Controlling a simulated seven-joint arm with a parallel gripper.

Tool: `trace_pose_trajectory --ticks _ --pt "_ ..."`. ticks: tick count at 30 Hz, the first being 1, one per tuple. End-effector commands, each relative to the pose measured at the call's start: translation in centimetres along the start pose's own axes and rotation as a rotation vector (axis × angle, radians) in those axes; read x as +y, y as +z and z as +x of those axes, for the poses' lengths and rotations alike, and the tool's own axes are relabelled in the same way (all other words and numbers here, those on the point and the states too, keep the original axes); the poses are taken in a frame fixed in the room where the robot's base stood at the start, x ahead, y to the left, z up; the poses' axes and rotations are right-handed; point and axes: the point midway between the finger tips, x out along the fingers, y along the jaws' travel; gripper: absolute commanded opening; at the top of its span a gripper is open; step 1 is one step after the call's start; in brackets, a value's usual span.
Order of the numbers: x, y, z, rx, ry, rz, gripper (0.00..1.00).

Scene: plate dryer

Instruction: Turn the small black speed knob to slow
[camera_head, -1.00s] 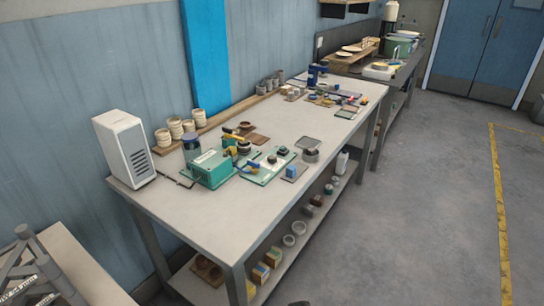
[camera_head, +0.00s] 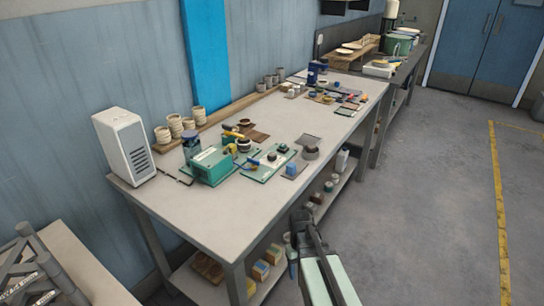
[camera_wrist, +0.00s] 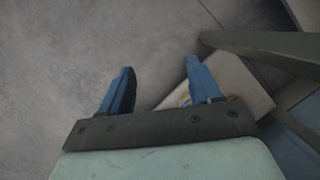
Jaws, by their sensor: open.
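A green box-shaped device (camera_head: 211,168) sits on the workbench. Beside it lies a flat green panel (camera_head: 262,176) carrying small black round parts, one a raised black knob (camera_head: 282,149) and one a smaller dark knob (camera_head: 272,157). I cannot tell which is the speed knob, and no slow marking is readable. My gripper (camera_head: 301,216) is beyond the bench's front edge, apart from the panel. In the wrist view its two blue fingers (camera_wrist: 160,88) are spread, with nothing between them but floor; the panel is not in that view.
The bench top (camera_head: 200,212) is clear at its front. A white vented box (camera_head: 124,146) stands at the left, with several beige cups (camera_head: 176,127) behind. A blue block (camera_head: 291,169) and a grey round dish (camera_head: 310,153) lie right of the panel. A lower shelf holds small items.

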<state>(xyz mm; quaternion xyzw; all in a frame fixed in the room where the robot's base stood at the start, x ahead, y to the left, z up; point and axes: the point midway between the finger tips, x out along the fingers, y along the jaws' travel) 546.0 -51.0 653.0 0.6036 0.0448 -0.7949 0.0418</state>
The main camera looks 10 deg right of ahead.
Motion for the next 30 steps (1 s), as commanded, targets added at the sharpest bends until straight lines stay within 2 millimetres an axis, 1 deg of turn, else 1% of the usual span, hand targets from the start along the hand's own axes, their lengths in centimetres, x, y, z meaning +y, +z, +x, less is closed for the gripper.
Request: trace_pose_trajectory --ticks 1,9,20,26,30 --pt "0.4 -0.6 -1.6 0.015 0.004 -0.002 0.63" --pt "2.1 -2.2 -9.3 0.077 0.021 -0.023 0.63" --pt "4.0 -2.8 -18.6 0.148 0.047 -0.044 0.63" --pt "4.9 -3.0 -24.1 0.187 0.062 -0.057 0.63" --pt "5.3 -3.9 -28.3 0.213 0.071 -0.07 0.63"
